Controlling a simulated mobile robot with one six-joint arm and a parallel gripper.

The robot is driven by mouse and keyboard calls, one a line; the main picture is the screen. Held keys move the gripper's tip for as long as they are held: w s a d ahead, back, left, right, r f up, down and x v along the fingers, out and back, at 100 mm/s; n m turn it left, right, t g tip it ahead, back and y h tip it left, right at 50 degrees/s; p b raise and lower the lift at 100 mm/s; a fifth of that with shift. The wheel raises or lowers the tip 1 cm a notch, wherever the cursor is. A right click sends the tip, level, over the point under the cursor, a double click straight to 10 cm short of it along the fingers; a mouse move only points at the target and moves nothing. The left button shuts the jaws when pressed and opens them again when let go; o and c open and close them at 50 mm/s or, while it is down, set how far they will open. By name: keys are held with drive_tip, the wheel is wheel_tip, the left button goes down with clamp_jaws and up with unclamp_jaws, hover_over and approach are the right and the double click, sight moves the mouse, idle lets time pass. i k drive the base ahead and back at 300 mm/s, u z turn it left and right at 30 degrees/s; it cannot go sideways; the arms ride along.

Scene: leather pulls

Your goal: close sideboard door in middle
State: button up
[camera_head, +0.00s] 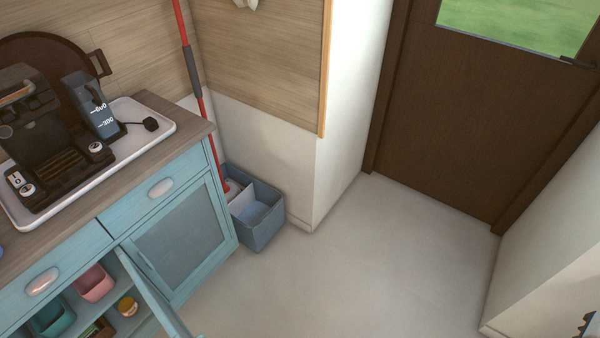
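The light blue sideboard (107,240) stands at the left with a wooden top. Its middle door (158,298) is open and stands out from the front, seen nearly edge-on. Its lower end runs towards the bottom edge of the picture. Left of this door the compartment is exposed, with a pink container (93,284), a teal container (52,317) and a small jar (128,306) inside. The right door (183,248), with a glass-like panel, is shut. My gripper is not in view.
A blue-grey bin (258,222) and a red pole (187,50) stand right of the sideboard. A tray (150,112) with a coffee machine (40,130) is on top. The pale floor (340,270) is clear. A dark jagged shape (586,324) at bottom right is unclear.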

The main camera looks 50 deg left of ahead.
sight(167, 316)
drive_tip(key=i, duration=0.8)
drive_tip(key=u, duration=3.9)
drive_tip(key=k, duration=0.45)
drive_tip(key=z, duration=0.05)
drive_tip(key=i, duration=0.45)
drive_tip(key=u, duration=0.3)
